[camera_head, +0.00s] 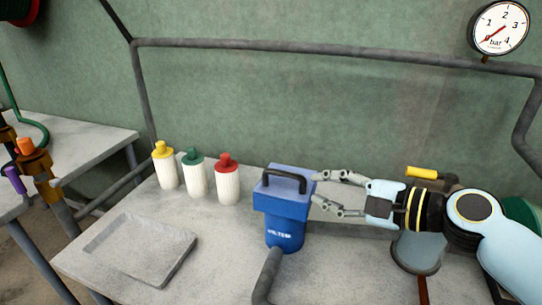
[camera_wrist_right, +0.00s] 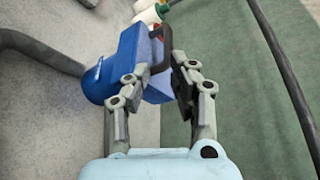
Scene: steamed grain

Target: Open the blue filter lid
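The blue filter (camera_head: 286,232) stands upright on the table, with white lettering on its front. Its blue lid (camera_head: 272,204) sits on top, flat and closed as far as I can see, and carries a dark arched handle (camera_head: 285,180). My right gripper (camera_head: 314,186) comes in from the right, with its fingers apart and its tips at the lid's right side. In the right wrist view the open fingers (camera_wrist_right: 160,72) point at the lid (camera_wrist_right: 158,88) and the dark handle (camera_wrist_right: 167,50) shows just beyond the tips. I cannot tell whether they touch. My left gripper is not in view.
White bottles with yellow (camera_head: 164,165), green (camera_head: 194,175) and red (camera_head: 227,179) caps stand left of the filter. A shallow grey tray (camera_head: 178,262) lies at front left. A grey pipe (camera_head: 267,274) meets the filter's front. A yellow-handled valve (camera_head: 422,173) stands behind my right arm.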

